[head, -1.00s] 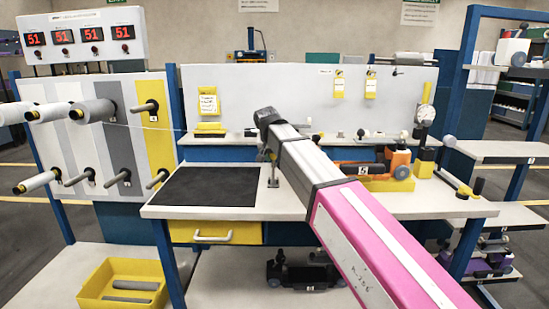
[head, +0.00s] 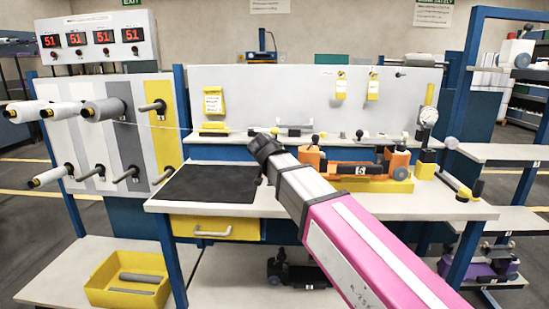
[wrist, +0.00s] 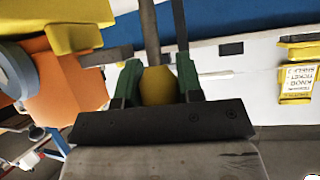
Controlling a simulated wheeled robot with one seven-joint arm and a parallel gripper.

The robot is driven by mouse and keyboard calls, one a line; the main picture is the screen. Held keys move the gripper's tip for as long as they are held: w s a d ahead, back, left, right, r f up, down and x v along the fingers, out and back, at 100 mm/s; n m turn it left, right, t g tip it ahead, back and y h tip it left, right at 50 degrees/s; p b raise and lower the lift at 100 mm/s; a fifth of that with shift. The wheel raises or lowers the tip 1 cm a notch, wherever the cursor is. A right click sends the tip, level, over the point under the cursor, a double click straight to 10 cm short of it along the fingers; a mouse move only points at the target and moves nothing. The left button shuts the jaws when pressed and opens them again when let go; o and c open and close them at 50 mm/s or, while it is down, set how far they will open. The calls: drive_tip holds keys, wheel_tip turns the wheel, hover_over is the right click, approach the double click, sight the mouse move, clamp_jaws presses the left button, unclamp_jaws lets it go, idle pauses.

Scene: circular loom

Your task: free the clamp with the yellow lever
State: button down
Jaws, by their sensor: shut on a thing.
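In the wrist view the green fingers of my gripper (wrist: 158,72) are closed on the yellow lever (wrist: 158,88), one finger on each side of it. Grey metal bars (wrist: 150,35) run up from the grip, and the rest of the clamp is hard to make out. In the head view the end of my arm is over the worktable, by the right edge of a black mat. My fingers, the lever and the clamp are hidden behind my arm there.
An orange device (head: 312,158) on a yellow base stands just right of my arm; its orange body (wrist: 75,82) fills the wrist view's left. The black mat (head: 210,185) is clear. A dial gauge (head: 428,116) stands further right. Yarn spools (head: 105,108) hang on the left.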

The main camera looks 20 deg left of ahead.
drive_tip(key=shift+s+d+f, duration=0.2)
drive_tip(key=shift+s+d, duration=0.05)
drive_tip(key=shift+s, duration=0.3)
drive_tip(key=shift+s+d+f, duration=0.15)
drive_tip(key=shift+s+d, duration=0.1)
drive_tip(key=shift+s, duration=0.7)
drive_tip(key=shift+w+a+r, duration=0.1)
drive_tip(key=shift+w, duration=0.15)
drive_tip(key=c, duration=0.8)
unclamp_jaws()
drive_tip(key=v, duration=1)
drive_tip(key=shift+s+r, duration=0.25)
